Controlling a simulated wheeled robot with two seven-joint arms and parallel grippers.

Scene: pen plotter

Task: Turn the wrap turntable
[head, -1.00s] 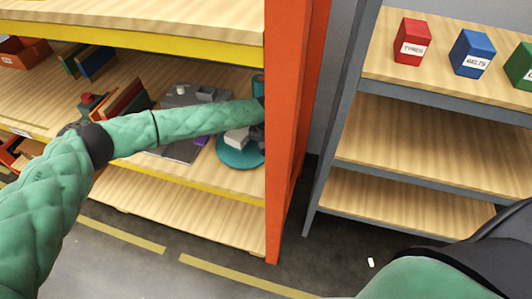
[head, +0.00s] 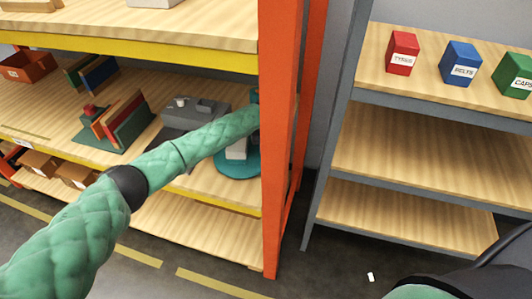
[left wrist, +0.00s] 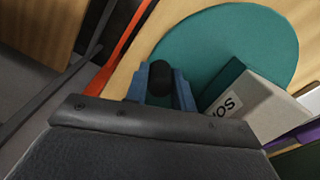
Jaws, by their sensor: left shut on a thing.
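The wrap turntable is a flat teal disc (head: 224,170) on the wooden middle shelf, beside the orange post. It fills the upper part of the left wrist view (left wrist: 225,35). A pale box (left wrist: 262,105) with dark lettering stands on the disc, with a teal side. A black round knob (left wrist: 159,75) is at the disc's near edge. My left gripper (left wrist: 160,88) has its blue fingers shut around this knob. In the head view my left forearm covers part of the turntable, and the gripper is largely hidden. My right gripper is out of view.
The orange post (head: 284,150) stands close to the turntable. A grey machine (head: 188,115) and a teal rack with upright boards (head: 128,120) are further left on the shelf. A grey shelving unit (head: 420,155) with red, blue and green boxes stands right.

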